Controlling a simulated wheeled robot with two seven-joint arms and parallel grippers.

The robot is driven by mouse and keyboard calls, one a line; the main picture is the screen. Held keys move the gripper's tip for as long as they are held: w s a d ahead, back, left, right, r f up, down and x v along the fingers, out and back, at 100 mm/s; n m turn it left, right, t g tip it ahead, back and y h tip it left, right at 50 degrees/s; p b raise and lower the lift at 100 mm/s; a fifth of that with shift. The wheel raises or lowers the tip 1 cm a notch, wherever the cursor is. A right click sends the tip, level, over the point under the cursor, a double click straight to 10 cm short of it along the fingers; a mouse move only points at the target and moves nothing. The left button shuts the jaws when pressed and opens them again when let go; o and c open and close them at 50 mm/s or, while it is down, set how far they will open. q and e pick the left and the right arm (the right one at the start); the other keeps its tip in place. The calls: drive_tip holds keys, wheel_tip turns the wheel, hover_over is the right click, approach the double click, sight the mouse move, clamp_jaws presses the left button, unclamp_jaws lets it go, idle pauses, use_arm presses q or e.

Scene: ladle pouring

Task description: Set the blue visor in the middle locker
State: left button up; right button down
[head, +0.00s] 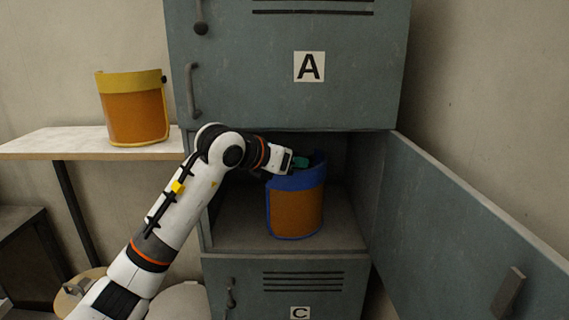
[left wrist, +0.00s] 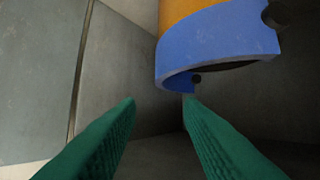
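The blue visor (head: 296,211), with a blue headband and an orange shield, stands upright on the floor of the open middle locker (head: 238,228). In the left wrist view its blue band (left wrist: 222,45) fills the upper middle. My left gripper (head: 301,162) reaches into the locker at the height of the band. Its green fingers (left wrist: 160,100) are spread apart in the left wrist view, with nothing between them and the band just beyond the tips. Part of the visor's far side is hidden by the gripper and its own shield. My right gripper is out of view.
The middle locker's door (head: 470,225) is swung open to the right. Closed locker A (head: 290,90) is above and closed locker C (head: 290,285) below. A yellow visor (head: 134,110) stands on a light shelf (head: 60,145) at left. A stool (head: 75,290) is low at left.

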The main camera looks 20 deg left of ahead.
use_arm(q)
drive_tip(key=v, duration=0.2)
drive_tip(key=shift+s+a+r, duration=0.15)
drive_tip(key=shift+s, duration=0.1)
